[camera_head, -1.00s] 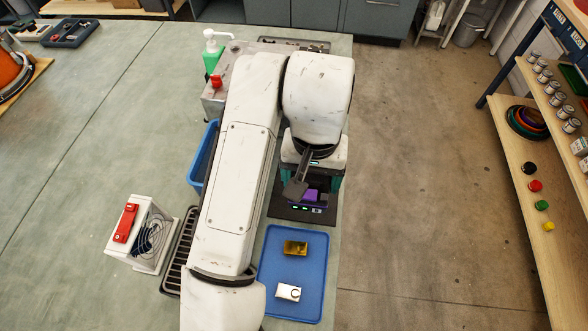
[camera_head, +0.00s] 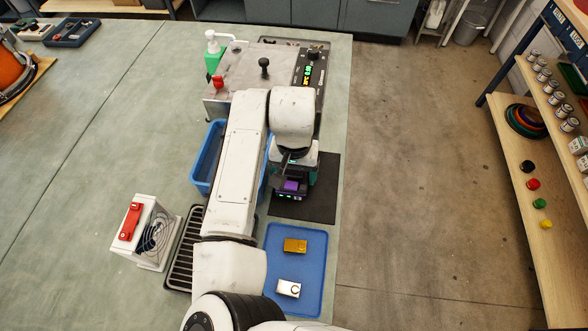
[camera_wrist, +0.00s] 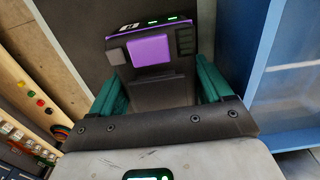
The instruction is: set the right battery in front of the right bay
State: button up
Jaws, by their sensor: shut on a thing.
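A dark block with a purple panel and small green lights (camera_head: 291,187) sits between the teal fingers of my gripper (camera_head: 292,173), above or on a black mat (camera_head: 318,200). I take it to be the battery. In the wrist view the same block (camera_wrist: 150,50) lies between the fingers of my gripper (camera_wrist: 157,82), which are shut on it. Whether it touches the mat I cannot tell. I cannot make out a bay clearly; a steel machine (camera_head: 250,65) with a lit display stands behind, partly hidden by my arm.
A blue tray (camera_head: 312,260) with a gold block (camera_head: 295,246) and a silver block (camera_head: 288,288) lies in front. A blue bin (camera_head: 208,155), a black rack (camera_head: 183,262) and a white fan box (camera_head: 148,235) stand to the left. The bench's right edge is close.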

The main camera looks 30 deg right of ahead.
jog(key=o, duration=1.1)
jog(key=shift+f, duration=0.1)
jog(key=shift+o, duration=0.2)
notch_tip(320, 180, up, 12)
jog(key=shift+r+b, duration=0.15)
jog(key=shift+b, duration=0.35)
jog(key=shift+d, duration=0.1)
